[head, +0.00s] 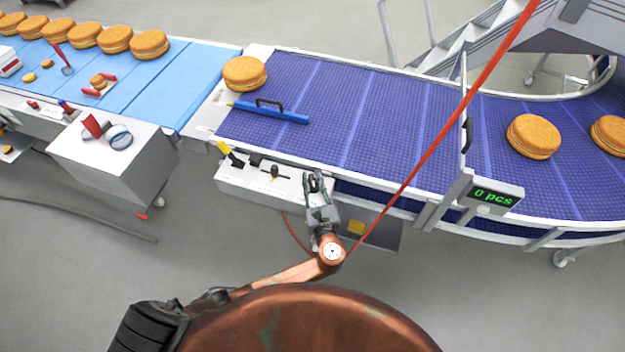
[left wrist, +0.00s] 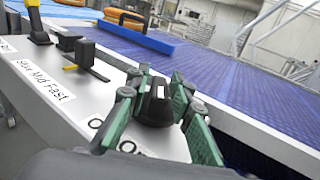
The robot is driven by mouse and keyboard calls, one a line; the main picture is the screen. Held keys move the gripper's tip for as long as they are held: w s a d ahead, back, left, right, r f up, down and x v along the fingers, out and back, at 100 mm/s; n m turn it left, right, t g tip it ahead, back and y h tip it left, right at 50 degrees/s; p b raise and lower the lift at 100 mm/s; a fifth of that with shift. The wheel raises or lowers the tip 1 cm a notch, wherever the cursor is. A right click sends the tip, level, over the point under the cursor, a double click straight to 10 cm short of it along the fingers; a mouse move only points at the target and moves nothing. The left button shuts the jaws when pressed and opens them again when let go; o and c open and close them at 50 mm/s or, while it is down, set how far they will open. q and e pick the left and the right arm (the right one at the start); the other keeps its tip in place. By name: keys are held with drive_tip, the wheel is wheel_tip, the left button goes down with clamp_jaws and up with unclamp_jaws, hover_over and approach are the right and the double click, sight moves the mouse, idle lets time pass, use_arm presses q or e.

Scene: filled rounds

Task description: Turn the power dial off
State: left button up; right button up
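The power dial (left wrist: 155,106) is a black knob on top of the white control box (head: 240,182), at its right end. A white label beside it is partly hidden by a finger, so I cannot read its setting for sure. My left gripper (head: 313,179) is over this end of the box and hides the dial in the head view. In the left wrist view its green-padded fingers (left wrist: 160,74) stand apart on either side of the dial, around it. I cannot tell whether they touch it. My right gripper is not in view.
Left of the dial are a slider (left wrist: 86,62) labelled "Slow Mid Fast" and a yellow-handled lever (head: 231,156). The blue conveyor (head: 380,125) behind carries round filled biscuits (head: 245,73). A counter display (head: 495,197) reads "0 pcs". A red cable (head: 430,150) crosses the head view.

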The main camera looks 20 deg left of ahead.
use_arm(q)
clamp_jaws()
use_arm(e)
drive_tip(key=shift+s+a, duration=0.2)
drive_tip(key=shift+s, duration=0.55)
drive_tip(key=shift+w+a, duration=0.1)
